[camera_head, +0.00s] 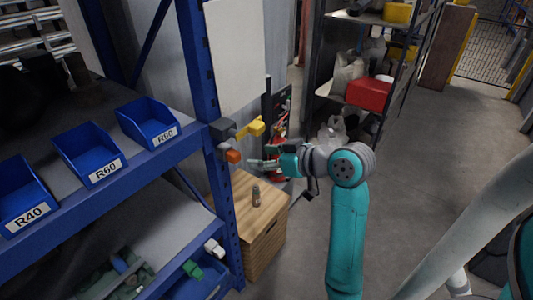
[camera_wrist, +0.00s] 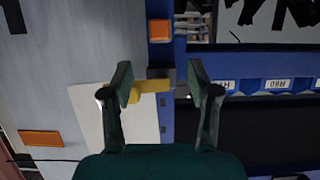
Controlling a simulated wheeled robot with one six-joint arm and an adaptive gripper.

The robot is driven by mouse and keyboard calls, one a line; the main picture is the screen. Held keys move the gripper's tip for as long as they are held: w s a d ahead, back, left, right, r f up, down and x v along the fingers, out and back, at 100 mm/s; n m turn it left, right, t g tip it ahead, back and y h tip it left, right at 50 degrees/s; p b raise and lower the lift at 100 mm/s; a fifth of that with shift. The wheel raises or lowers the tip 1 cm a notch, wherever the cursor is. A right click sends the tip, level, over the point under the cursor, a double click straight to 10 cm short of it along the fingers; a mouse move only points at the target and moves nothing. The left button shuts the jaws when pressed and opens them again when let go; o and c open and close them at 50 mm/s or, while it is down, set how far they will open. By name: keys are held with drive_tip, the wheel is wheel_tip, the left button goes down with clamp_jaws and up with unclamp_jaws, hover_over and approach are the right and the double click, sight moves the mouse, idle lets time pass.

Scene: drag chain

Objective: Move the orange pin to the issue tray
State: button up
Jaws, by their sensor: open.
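The orange pin (camera_head: 233,156) sticks out from the blue rack post, below a yellow pin (camera_head: 257,127). In the wrist view the orange piece on the post (camera_wrist: 159,30) lies above and beyond my fingertips. The yellow pin (camera_wrist: 152,86) shows between the fingers, some way beyond them. My gripper (camera_head: 254,163) is open and empty, just right of the orange pin and apart from it. The open fingers show in the wrist view (camera_wrist: 158,72). No tray is clearly marked as the issue tray.
Blue labelled bins (camera_head: 91,153) stand on the rack shelf at left. A wooden box (camera_head: 262,228) with a small bottle-like object (camera_head: 256,195) stands below my gripper. The blue post (camera_head: 207,100) is close by.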

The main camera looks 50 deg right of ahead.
sight(238, 155)
drive_tip(key=x, duration=1)
drive_tip(key=shift+w+f, duration=0.2)
drive_tip(key=shift+w, duration=0.05)
clamp_jaws()
